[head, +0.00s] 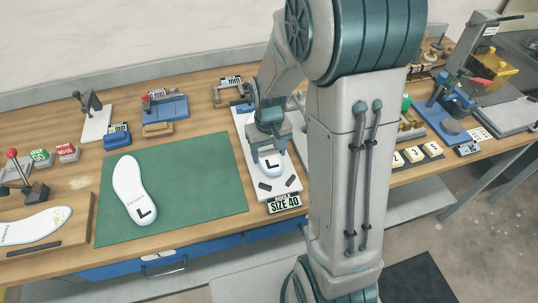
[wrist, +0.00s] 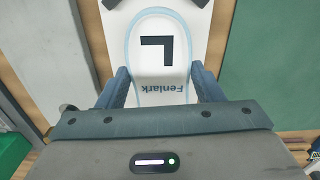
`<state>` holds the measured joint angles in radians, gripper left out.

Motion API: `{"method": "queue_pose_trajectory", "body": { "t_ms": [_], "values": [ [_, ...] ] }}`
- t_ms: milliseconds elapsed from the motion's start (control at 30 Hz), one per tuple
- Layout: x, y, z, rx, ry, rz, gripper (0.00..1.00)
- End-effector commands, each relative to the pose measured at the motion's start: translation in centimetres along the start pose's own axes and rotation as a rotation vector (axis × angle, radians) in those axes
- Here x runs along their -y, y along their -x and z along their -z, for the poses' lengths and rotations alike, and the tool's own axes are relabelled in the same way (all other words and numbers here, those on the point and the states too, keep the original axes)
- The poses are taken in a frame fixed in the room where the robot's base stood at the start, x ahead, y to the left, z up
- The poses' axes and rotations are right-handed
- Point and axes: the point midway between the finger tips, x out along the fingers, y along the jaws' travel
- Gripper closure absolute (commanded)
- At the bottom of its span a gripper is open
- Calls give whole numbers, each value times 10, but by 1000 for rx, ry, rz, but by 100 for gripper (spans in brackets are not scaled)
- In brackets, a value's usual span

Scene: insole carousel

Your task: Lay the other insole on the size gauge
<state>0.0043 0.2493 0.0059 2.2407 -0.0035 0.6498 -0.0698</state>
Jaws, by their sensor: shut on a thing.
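My gripper (head: 268,153) is shut on a white insole marked L (head: 272,166). In the wrist view my gripper (wrist: 160,72) has a finger on each side of the insole (wrist: 160,68), across its printed Fenlark name. The insole is over the white size gauge (head: 290,192), heel end toward the front stops. I cannot tell whether it rests on the gauge or is held just above. My wrist hides its far part. A second white insole with an L (head: 130,185) lies on the green mat (head: 215,175).
A third insole (head: 35,226) lies on a wooden board at the left. A SIZE 40 sign (head: 284,203) stands at the gauge's front end. A grey panel (wrist: 40,50) runs beside the gauge. The mat's right half is clear.

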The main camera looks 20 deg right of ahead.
Motion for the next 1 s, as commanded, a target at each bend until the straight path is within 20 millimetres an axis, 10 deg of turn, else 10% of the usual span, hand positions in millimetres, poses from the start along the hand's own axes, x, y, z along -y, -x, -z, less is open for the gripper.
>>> {"method": "queue_pose_trajectory", "body": {
  "t_ms": [567,600,667,1000],
  "values": [
    [0,-27,-1,1,0,0,62],
    [0,-26,-1,1,0,0,34],
    [0,-26,-1,1,0,0,18],
    [0,-23,-1,1,0,0,18]
  ]
}}
